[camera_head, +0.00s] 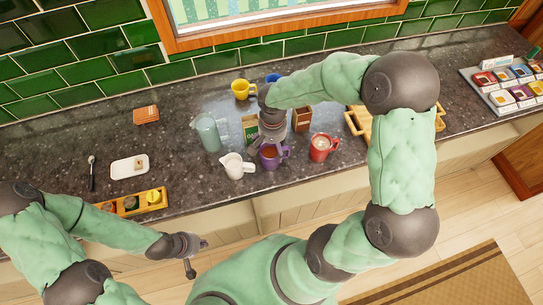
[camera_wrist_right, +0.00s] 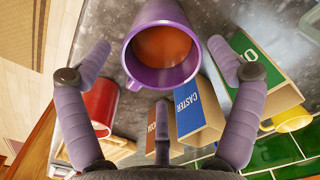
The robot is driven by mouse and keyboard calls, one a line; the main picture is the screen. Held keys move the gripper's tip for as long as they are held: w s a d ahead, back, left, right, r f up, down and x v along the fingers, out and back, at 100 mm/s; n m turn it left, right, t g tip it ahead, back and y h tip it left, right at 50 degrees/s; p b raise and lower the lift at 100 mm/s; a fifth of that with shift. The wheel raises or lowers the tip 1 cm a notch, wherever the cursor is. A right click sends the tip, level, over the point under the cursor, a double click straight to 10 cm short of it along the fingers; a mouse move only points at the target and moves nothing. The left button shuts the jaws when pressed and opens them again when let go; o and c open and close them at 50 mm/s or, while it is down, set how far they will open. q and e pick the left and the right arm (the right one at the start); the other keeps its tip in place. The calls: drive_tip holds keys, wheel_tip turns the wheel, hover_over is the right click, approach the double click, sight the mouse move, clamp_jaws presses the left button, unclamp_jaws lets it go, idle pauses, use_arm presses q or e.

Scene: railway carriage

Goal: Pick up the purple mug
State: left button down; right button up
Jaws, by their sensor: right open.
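The purple mug (camera_head: 268,160) stands on the dark counter, with reddish-brown liquid inside. In the right wrist view the mug (camera_wrist_right: 163,80) lies between the spread fingers of my right gripper (camera_wrist_right: 160,58), with gaps on both sides. In the head view my right gripper (camera_head: 268,142) is open just above and behind the mug, partly hiding it. My left gripper (camera_head: 199,255) is empty with its fingers apart, in front of the counter's edge, well away from the mug.
A white jug (camera_head: 235,167) stands close left of the mug, and a red mug (camera_head: 321,148) to the right. A green box (camera_head: 250,128), a brown box (camera_head: 302,119), a glass pitcher (camera_head: 208,132) and a yellow mug (camera_head: 241,89) are behind. A wooden tray (camera_head: 352,122) is further right.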

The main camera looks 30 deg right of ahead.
sight(270, 155)
drive_tip(key=shift+s+a+f, duration=0.1)
drive_tip(key=shift+a+f, duration=0.05)
drive_tip(key=shift+f, duration=0.35)
drive_tip(key=f, duration=0.4)
drive_tip(key=shift+a+b, duration=0.3)
drive_tip(key=shift+b, duration=0.05)
drive_tip(key=c, duration=1.7)
